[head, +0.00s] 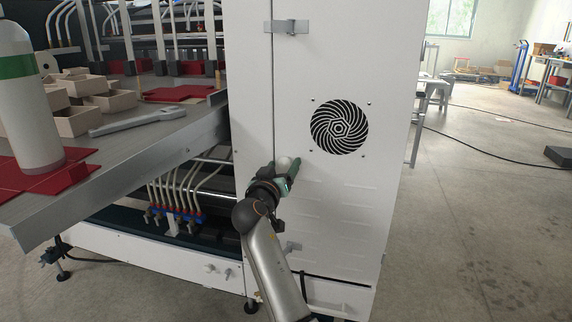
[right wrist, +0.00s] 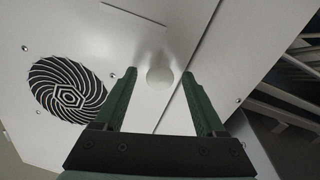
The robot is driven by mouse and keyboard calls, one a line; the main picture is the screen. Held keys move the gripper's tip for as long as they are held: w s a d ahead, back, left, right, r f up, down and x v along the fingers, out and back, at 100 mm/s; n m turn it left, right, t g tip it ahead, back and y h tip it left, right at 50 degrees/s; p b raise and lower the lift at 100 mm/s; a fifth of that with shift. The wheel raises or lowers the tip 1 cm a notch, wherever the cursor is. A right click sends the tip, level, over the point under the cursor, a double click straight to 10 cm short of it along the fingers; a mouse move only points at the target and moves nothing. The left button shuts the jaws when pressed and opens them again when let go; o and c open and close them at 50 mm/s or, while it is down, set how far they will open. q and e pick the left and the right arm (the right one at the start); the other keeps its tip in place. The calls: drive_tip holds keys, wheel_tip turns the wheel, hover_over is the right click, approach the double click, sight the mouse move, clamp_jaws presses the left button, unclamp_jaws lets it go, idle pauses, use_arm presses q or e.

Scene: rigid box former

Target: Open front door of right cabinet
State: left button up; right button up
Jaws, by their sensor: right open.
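The right cabinet's front door (head: 330,60) is a white panel with a round black fan grille (head: 339,126); it looks shut, flush along its left seam. A round white knob (head: 284,162) sits on the door near that seam. My right gripper (head: 285,176) is open at the knob. In the right wrist view, the knob (right wrist: 160,76) lies between the two green fingers of my open gripper (right wrist: 161,88), near their tips, with gaps on both sides. The grille (right wrist: 68,90) is to the left and the seam to the right. My left gripper is not in view.
Metal brackets (head: 287,27) cross the door seam. Open floor (head: 480,220) lies to the right of the cabinet.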

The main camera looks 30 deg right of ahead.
drive_tip(key=shift+w+d, duration=0.1)
idle(0.3)
clamp_jaws()
idle(0.4)
idle(0.9)
